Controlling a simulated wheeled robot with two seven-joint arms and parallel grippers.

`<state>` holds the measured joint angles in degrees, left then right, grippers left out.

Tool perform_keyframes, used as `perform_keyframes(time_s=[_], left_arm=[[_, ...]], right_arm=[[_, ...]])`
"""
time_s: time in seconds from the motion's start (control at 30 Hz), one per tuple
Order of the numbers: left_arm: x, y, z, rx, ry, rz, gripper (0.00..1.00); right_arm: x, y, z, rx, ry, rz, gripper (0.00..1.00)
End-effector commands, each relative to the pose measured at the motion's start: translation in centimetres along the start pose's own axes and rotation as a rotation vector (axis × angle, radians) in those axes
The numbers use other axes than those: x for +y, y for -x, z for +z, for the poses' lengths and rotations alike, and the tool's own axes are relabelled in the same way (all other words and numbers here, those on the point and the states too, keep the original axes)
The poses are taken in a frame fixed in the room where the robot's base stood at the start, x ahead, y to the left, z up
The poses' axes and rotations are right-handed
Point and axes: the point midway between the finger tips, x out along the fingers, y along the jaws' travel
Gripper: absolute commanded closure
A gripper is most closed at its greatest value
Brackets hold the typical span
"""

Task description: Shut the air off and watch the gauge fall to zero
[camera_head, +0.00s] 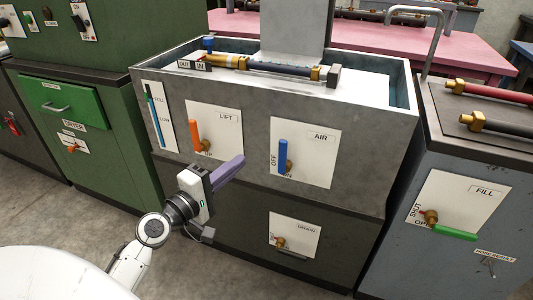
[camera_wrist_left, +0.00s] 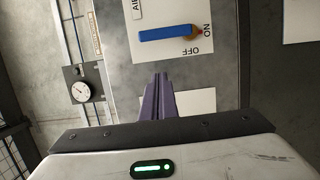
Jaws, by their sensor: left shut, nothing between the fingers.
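The AIR plate (camera_head: 318,140) is on the front of the grey tank. Its blue lever (camera_head: 283,157) points straight up from a brass pivot, with OFF marked to the left and ON below. In the left wrist view the blue lever (camera_wrist_left: 165,34) lies along the ON line, pointing away from the ON mark. A round white gauge (camera_wrist_left: 82,91) shows there on a dark plate; its reading is too small to tell. My left gripper (camera_head: 240,160) has its purple fingers shut and empty, left of the lever and apart from it. My right gripper is not in view.
The LIFT plate with an orange lever (camera_head: 194,136) is close to my left gripper. The DRAIN plate (camera_head: 300,232) is below, and the FILL plate with a green lever (camera_head: 455,234) is on the right cabinet. A spool assembly (camera_head: 280,69) lies atop the tank.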

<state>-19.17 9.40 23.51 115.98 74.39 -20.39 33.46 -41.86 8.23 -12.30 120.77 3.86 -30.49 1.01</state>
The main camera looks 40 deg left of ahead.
Motion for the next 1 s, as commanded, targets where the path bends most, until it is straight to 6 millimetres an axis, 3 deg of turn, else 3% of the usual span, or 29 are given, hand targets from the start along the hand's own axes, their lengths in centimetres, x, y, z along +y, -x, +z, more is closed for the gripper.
perform_keyframes(time_s=[0.33, 0.4, 0.6, 1.0], left_arm=[[0.1, -7.3, 0.0, 0.0, 0.002, 0.002, 1.0], [0.1, -7.3, 1.6, -0.001, 0.006, -0.001, 1.0], [0.0, -7.7, 3.5, 0.0, 0.002, -0.002, 1.0], [-0.1, -7.8, 3.9, 0.0, 0.0, -0.002, 1.0]], right_arm=[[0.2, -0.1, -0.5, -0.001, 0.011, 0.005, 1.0], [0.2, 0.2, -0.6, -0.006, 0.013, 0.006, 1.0], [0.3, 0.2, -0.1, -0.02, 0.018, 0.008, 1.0], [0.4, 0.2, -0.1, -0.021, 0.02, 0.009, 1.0]])
